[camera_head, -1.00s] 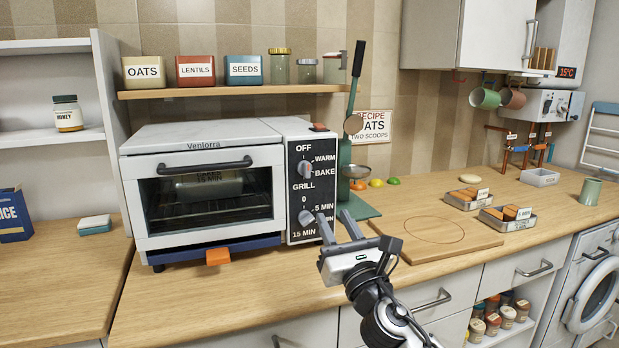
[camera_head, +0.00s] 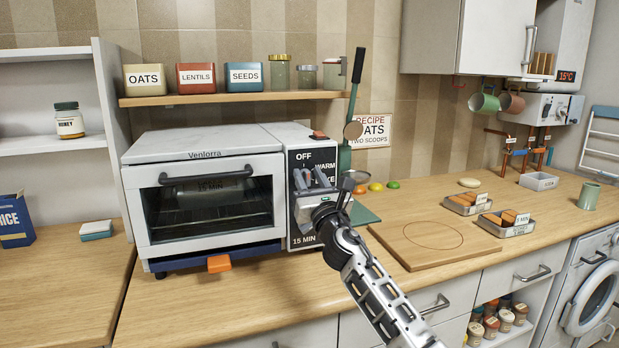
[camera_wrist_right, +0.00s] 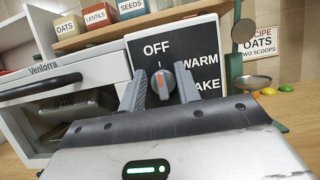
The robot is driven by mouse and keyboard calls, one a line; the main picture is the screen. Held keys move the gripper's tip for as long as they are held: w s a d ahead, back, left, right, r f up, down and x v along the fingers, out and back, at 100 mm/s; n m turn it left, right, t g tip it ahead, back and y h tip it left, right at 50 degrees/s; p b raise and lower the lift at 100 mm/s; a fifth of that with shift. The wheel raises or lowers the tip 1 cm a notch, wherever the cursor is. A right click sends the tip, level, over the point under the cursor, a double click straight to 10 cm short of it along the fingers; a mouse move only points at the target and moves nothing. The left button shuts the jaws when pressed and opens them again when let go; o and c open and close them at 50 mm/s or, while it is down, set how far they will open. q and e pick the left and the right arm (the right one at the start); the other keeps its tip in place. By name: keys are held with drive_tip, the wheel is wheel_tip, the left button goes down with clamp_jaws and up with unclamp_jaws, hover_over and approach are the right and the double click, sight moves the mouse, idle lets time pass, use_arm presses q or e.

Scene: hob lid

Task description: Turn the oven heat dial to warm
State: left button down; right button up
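The toaster oven (camera_head: 205,145) stands on the counter with its door closed. Its black dial panel (camera_head: 303,240) is on the right side. The heat dial (camera_wrist_right: 163,83) is a grey knob with an orange mark that points up, towards OFF; WARM and BAKE are printed to its right. My right gripper (camera_head: 309,178) is in front of the panel, its two fingers open on either side of the heat dial. In the wrist view some gap shows beside the knob; I cannot tell whether either finger touches it. In the head view the gripper hides most of the dial. My left gripper is not in view.
A shelf (camera_head: 230,98) with tins and jars runs above the oven. A green stand with a ladle (camera_head: 353,130) is close to the right of the panel. A wooden board (camera_head: 435,243) and small trays lie further right.

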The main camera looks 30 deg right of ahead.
drive_tip(key=shift+w, duration=0.1)
drive_tip(key=c, duration=0.7)
